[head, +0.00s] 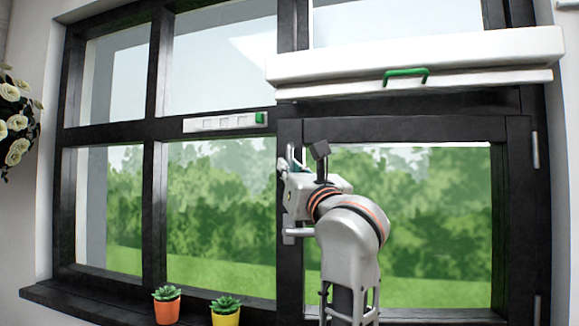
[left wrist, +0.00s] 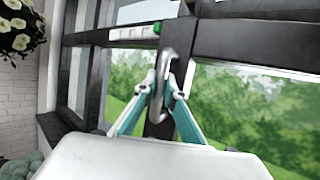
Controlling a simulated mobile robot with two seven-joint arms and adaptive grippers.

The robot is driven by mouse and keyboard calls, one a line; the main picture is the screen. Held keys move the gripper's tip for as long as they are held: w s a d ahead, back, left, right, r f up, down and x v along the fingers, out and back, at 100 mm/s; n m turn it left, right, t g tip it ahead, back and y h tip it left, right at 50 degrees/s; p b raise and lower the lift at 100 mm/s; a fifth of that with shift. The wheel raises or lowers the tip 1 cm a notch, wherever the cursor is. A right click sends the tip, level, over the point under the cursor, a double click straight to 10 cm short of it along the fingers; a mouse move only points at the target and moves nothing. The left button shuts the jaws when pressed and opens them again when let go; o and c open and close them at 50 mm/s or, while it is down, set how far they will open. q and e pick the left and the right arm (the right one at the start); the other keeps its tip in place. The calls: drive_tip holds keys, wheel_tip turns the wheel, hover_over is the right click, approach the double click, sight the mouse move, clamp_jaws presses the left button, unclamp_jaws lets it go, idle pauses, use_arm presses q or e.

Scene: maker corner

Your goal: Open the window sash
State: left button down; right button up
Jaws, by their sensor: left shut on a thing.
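The window sash (head: 402,130) is the lower right pane with a dark frame and metal hinges on its right side. It looks flush with the window frame; a small gap cannot be ruled out. My left gripper (head: 294,160) is at the left edge of the sash, its arm rising in front of the glass. In the left wrist view the teal-and-grey fingers of my left gripper (left wrist: 160,92) are closed on the silver window handle (left wrist: 165,62), which stands roughly upright. In the head view the gripper mostly hides the handle. My right gripper is not in view.
A white blind box (head: 480,58) with a green pull (head: 406,73) hangs above the sash. A white strip with a green end (head: 222,123) sits on the crossbar. Two potted succulents, orange (head: 167,308) and yellow (head: 226,314), stand at the sill. White flowers (head: 17,122) hang at left.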

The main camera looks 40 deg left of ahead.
use_arm(q)
drive_tip(key=shift+w+a, duration=0.1)
drive_tip(key=shift+w, duration=0.05)
drive_tip(key=c, duration=2.4)
unclamp_jaws()
drive_tip(key=shift+o, duration=0.2)
drive_tip(key=v, duration=1.2)
